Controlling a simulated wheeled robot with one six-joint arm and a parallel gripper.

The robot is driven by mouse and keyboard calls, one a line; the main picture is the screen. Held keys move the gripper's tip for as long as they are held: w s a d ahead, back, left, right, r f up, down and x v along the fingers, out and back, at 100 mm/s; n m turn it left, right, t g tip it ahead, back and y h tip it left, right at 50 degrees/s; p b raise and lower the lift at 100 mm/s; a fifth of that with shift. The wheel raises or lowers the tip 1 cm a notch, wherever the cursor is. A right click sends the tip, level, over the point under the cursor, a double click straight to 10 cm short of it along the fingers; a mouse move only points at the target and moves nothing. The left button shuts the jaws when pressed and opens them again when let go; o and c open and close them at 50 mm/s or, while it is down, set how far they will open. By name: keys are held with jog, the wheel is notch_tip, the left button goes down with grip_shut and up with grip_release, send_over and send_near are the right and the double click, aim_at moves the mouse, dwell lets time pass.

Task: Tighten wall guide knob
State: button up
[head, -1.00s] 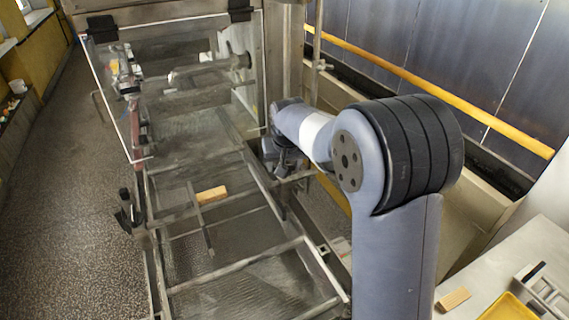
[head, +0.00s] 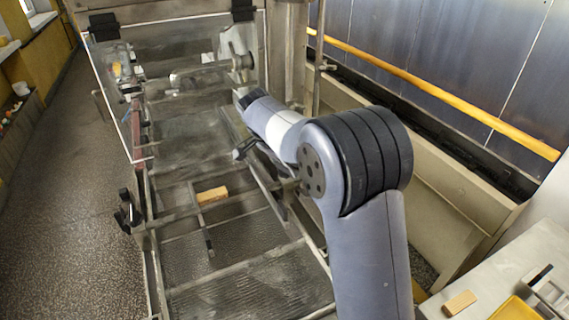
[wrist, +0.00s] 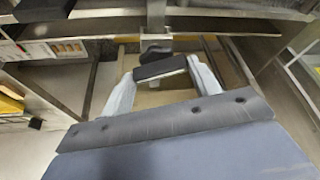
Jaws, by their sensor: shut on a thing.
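In the wrist view, a dark bar-shaped knob (wrist: 160,69) sits on a metal clamp (wrist: 155,48) below a metal post. My gripper (wrist: 162,80) has its two pale fingers at either end of the knob and is shut on it. In the head view, my arm reaches to the right side rail of the mesh conveyor (head: 230,255). I cannot make out the fingers and the held knob clearly there. Another black knob (head: 125,208) is on the conveyor's left side.
A wooden block (head: 212,196) lies across the conveyor. A clear hood panel (head: 118,100) stands over its far part. At right, a table holds another wooden block (head: 459,303) and a yellow tray (head: 514,310). A yellow rail (head: 430,93) runs along the back wall.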

jog(key=shift+w+m+g+h+p, duration=0.15)
jog(key=shift+m+g+h+p, duration=0.35)
jog(key=shift+m, duration=1.2)
jog(key=o, duration=1)
jog(key=shift+c, duration=0.2)
jog(key=shift+a+r, duration=0.1)
jog(key=v, duration=1)
jog(key=shift+r+b, duration=0.35)
jog(key=shift+b, duration=0.05)
